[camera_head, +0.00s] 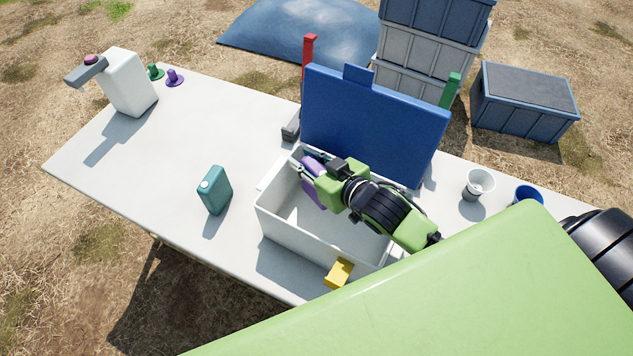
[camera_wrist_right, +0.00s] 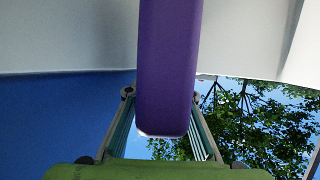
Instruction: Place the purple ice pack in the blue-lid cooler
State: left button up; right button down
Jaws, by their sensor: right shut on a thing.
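The purple ice pack (camera_head: 312,190) is between the fingers of my right gripper (camera_head: 313,170), which is shut on it. The pack also fills the middle of the right wrist view (camera_wrist_right: 168,70), with a finger on each side. The cooler is a white box (camera_head: 285,226) with its blue lid (camera_head: 375,125) standing open at the back. My right gripper and the pack are over or inside the cooler's left end; the head view does not show clearly how deep. The cooler's visible floor is bare. My left gripper is not in view.
A teal ice pack (camera_head: 214,190) stands on the white table (camera_head: 215,115), left of the cooler. A white cup (camera_head: 478,184) and a blue cup (camera_head: 528,193) are right of the cooler.

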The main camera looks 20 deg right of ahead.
notch_tip(320, 180, down, 6)
jog(key=shift+f, duration=0.15)
dwell(0.4)
jog(key=c, duration=2)
grip_release()
jog(key=shift+f, duration=0.1)
jog(key=b+v, duration=0.1)
jog(key=v, duration=0.6)
jog(key=shift+s, duration=0.15)
jog(key=shift+s+d, duration=0.1)
